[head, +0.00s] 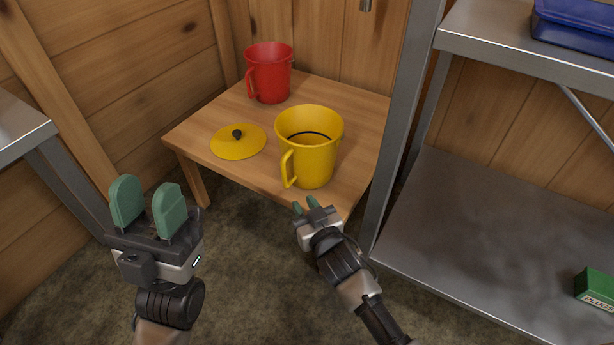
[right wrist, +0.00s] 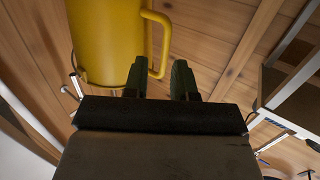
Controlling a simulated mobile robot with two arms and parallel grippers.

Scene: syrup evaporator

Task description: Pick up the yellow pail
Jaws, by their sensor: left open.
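The yellow pail (head: 315,160) stands upright near the front edge of a low wooden table, its handle (head: 287,170) facing the front left. A dark curved line shows inside its open top. In the right wrist view the pail (right wrist: 105,40) is at the top, and its handle (right wrist: 165,45) reaches down toward the gap between my fingers. My right gripper (head: 305,205) is open and empty, just in front of and below the handle; whether it touches cannot be told. The right wrist view shows its fingers apart (right wrist: 160,80). My left gripper (head: 147,185) is open and empty, left of the table.
A yellow lid (head: 232,148) with a black knob lies left of the pail. A red pail (head: 269,75) stands behind. A metal shelf (head: 480,235) with an upright post (head: 395,130) closes off the right side. A green box (head: 596,288) sits on its lower level.

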